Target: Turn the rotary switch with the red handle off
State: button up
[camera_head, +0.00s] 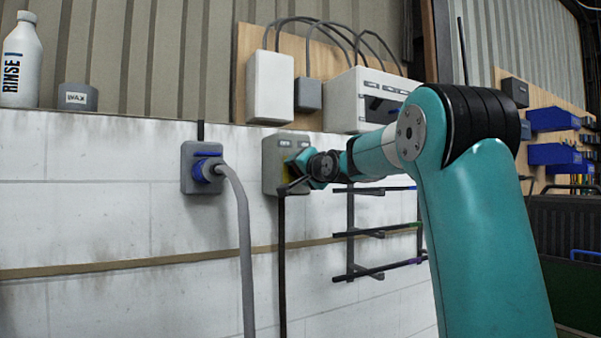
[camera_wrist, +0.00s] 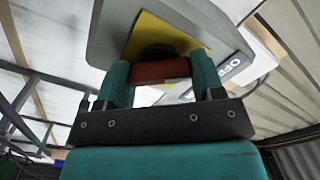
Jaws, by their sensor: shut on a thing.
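The rotary switch is a grey box (camera_head: 270,165) on the white wall, with a yellow plate (camera_wrist: 185,40) on its face. Its red handle (camera_wrist: 160,71) shows in the wrist view, between the two teal fingers of my gripper (camera_wrist: 161,78). The gripper is shut on the handle, which lies roughly level across the wrist picture. In the head view my gripper (camera_head: 300,165) is at the box front and hides the handle and most of the yellow plate. A small label with partly readable lettering (camera_wrist: 232,65) is on the grey box.
A grey box with a blue plug (camera_head: 207,168) and thick grey cable is left of the switch. A wall rack with bars (camera_head: 370,232) is below right of my gripper. White and grey electrical boxes (camera_head: 270,88) are above. A RINSE bottle (camera_head: 21,65) stands on the ledge.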

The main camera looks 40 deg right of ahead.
jog(key=shift+f, duration=0.1)
jog(key=o, duration=0.9)
jog(key=shift+s, duration=0.1)
jog(key=b+v, duration=0.4)
jog(key=v, duration=1.3)
jog(key=shift+s+b, duration=0.15)
jog(key=shift+b, duration=0.15)
jog(key=shift+a, duration=0.1)
